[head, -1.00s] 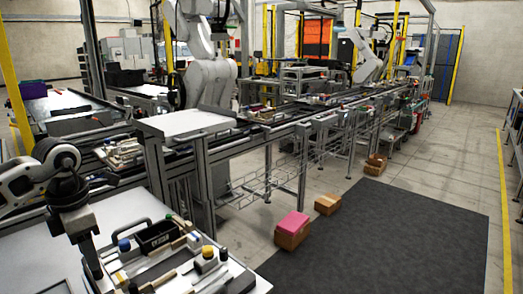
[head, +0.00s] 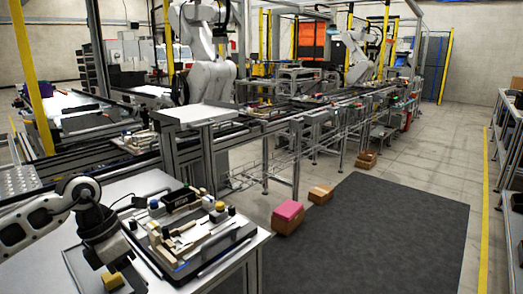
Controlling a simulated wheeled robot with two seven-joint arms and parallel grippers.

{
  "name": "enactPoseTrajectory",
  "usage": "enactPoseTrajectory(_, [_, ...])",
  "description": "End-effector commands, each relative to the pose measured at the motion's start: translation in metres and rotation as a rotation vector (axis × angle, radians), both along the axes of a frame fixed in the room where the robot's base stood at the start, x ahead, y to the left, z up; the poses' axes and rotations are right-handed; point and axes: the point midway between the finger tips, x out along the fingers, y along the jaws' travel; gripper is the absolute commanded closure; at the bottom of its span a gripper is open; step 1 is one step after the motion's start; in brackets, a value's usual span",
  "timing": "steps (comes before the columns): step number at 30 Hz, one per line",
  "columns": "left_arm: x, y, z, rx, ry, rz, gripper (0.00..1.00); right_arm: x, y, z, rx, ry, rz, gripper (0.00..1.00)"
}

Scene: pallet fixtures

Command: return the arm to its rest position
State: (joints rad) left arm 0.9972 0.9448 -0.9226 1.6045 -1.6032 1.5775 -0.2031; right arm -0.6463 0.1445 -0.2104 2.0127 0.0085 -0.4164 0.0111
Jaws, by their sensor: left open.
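My left arm comes in from the left edge. Its gripper (head: 121,277) points down over the near table, to the left of the pallet fixture, and is open. A small yellow block (head: 113,281) shows low in the picture by the fingers; I cannot tell whether they touch it. The pallet fixture (head: 218,245) lies on the table with several parts, including a black box (head: 181,199) and a yellow-topped part (head: 220,207). My right gripper is not in view.
The near table (head: 150,183) ends at a right edge beside a dark floor mat (head: 385,235). A conveyor line with a white-topped stand (head: 195,114) runs behind it. A pink-topped box (head: 288,212) and cardboard boxes (head: 320,194) sit on the floor.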

Motion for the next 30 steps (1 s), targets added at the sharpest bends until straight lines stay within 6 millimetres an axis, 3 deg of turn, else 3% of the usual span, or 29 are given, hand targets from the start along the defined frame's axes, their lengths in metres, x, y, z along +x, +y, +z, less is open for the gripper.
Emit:
enactPoseTrajectory(5, [-0.016, -0.073, -0.02, -0.271, 0.037, -0.006, 0.58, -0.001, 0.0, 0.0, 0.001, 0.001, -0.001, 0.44])
enactPoseTrajectory(8, [-0.032, -0.13, -0.025, -0.517, 0.089, 0.037, 0.58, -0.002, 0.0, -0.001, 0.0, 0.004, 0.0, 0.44])
enactPoseTrajectory(9, [-0.041, -0.158, -0.023, -0.655, 0.126, 0.079, 0.58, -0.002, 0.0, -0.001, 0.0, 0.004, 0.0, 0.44])
enactPoseTrajectory(12, [-0.055, -0.213, -0.005, -1.024, 0.252, 0.272, 0.58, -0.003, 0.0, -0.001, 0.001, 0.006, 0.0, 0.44])
enactPoseTrajectory(14, [-0.056, -0.228, 0.006, -1.222, 0.341, 0.436, 0.58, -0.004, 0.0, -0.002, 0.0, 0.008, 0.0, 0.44])
enactPoseTrajectory(17, [-0.047, -0.229, 0.011, -1.499, 0.507, 0.782, 0.58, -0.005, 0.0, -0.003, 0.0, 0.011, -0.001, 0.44])
enactPoseTrajectory(20, [-0.039, -0.207, -0.011, -1.69, 0.692, 1.207, 0.58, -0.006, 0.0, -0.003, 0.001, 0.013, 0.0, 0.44])
enactPoseTrajectory(23, [-0.047, -0.172, -0.064, -1.773, 0.882, 1.697, 0.58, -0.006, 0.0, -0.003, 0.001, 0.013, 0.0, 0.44])
enactPoseTrajectory(24, [-0.057, -0.159, -0.089, -1.771, 0.954, 1.897, 0.58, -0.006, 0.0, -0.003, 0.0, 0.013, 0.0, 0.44])
enactPoseTrajectory(28, [-0.102, -0.131, -0.156, -1.677, 1.13, 2.4, 0.58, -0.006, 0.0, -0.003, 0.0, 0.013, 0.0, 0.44])
enactPoseTrajectory(29, [-0.113, -0.128, -0.167, 1.584, -1.117, -2.397, 0.58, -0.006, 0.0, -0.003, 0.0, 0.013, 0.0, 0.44])
enactPoseTrajectory(30, [-0.127, -0.124, -0.18, 1.472, -1.099, -2.382, 0.58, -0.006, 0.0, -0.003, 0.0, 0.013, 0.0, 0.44])
